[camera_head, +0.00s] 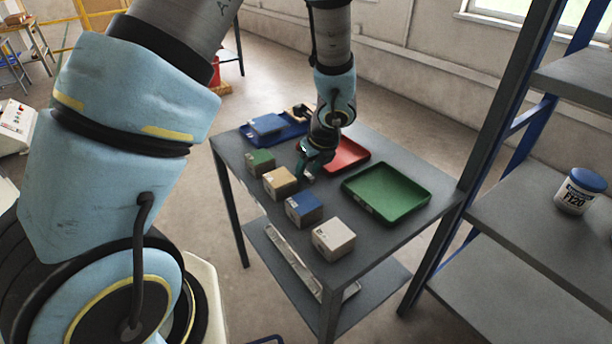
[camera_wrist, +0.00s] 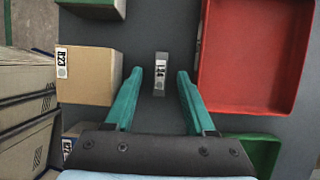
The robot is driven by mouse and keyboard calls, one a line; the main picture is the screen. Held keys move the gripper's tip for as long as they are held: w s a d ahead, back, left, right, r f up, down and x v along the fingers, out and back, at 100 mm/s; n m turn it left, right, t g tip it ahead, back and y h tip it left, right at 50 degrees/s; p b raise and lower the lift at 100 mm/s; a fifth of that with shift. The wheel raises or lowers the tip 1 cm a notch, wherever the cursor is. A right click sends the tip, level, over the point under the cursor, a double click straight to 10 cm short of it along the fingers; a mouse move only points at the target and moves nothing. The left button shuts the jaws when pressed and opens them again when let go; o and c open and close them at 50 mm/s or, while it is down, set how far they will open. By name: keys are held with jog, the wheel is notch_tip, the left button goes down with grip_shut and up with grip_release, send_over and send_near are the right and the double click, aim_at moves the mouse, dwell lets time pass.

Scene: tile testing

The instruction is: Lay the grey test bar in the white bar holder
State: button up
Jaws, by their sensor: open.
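The grey test bar (camera_wrist: 161,84), with a white label on its top, lies on the dark grey table in the wrist view. My gripper (camera_wrist: 160,73) is open, with its teal fingertips on either side of the bar in the picture and a gap on both sides. I cannot tell how far above the bar the fingers are.
A tan block (camera_head: 279,182) stands left of the gripper, with green (camera_head: 260,162) and blue (camera_head: 304,208) blocks in the same row. A red tray (camera_wrist: 250,55) lies close on the right. A green tray (camera_head: 386,192) and a blue tray (camera_head: 292,134) also occupy the table.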

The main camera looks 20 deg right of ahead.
grip_shut()
dwell(0.3)
dwell(0.3)
